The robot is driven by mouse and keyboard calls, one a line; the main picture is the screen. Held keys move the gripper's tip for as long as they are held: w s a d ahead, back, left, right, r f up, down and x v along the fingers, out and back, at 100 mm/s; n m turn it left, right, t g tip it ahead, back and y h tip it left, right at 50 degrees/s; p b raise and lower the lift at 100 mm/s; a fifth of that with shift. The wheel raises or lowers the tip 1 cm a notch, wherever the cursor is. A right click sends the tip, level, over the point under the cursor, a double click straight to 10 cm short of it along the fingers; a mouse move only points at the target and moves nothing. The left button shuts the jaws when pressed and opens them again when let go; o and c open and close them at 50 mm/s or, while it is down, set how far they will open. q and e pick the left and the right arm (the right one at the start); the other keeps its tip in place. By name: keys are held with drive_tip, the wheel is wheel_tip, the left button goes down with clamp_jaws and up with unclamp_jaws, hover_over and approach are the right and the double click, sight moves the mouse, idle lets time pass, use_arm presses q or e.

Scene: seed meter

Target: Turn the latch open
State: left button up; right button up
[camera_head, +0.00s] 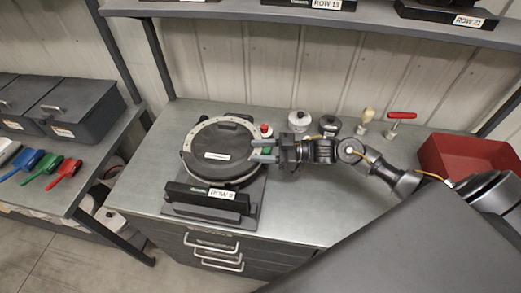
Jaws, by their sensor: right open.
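The seed meter (205,165), a round black disc housing with a pale ring around its rim, sits on a dark stand on the metal workbench. A plate marked ROW 9 (222,194) is on its front. My right gripper (256,150) comes in from the right with its two grey fingers apart at the meter's right edge. My left gripper is out of view.
Behind my right arm stand a white-topped jar (299,118), a dark round container (330,124), a wooden-knobbed tool (367,116) and a red-handled tool (401,116). A red bin (468,155) is at the right. A shelf (330,20) hangs above. The bench left of the meter is clear.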

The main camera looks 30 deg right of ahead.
drive_tip(key=b+v, duration=0.4)
drive_tip(key=v, duration=0.6)
drive_tip(key=shift+s+d, duration=0.15)
drive_tip(key=shift+d, duration=0.25)
